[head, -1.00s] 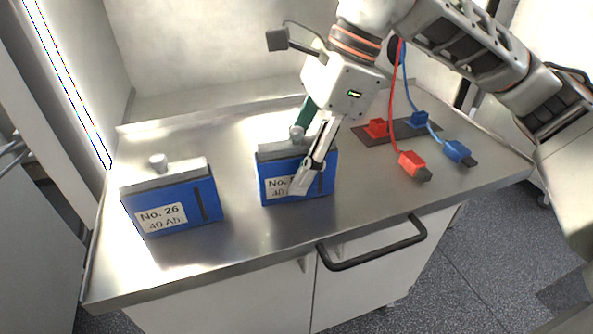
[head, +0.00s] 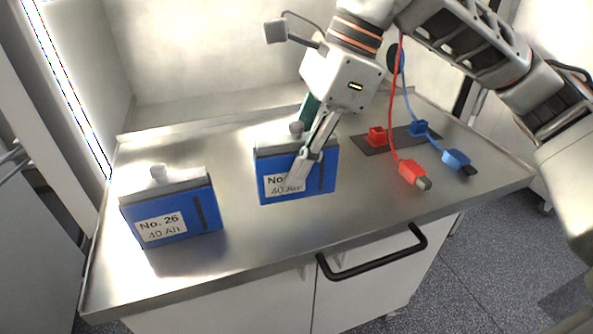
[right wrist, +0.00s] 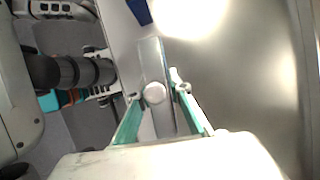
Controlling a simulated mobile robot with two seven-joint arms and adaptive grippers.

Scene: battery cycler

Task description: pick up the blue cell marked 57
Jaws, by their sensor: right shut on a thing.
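A blue cell (head: 320,178) with a grey top and a round knob is upright at the middle of the steel bench. Its white label reads "No." and "40 Ah"; a finger hides the number. My right gripper (head: 303,152) is shut on this cell from above, one finger across its front face. The right wrist view shows the cell's grey top and knob (right wrist: 154,93) between the two fingers (right wrist: 157,100). I cannot tell whether its bottom touches the bench. A second blue cell (head: 205,215), marked No. 26, 40 Ah, stands to the left. My left gripper is out of view.
The steel bench (head: 300,235) has a raised back wall. A red clip (head: 414,175) and a blue clip (head: 457,160) on cables lie at the right, beside a dark strip with red and blue sockets (head: 377,136). Bench between the cells is clear.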

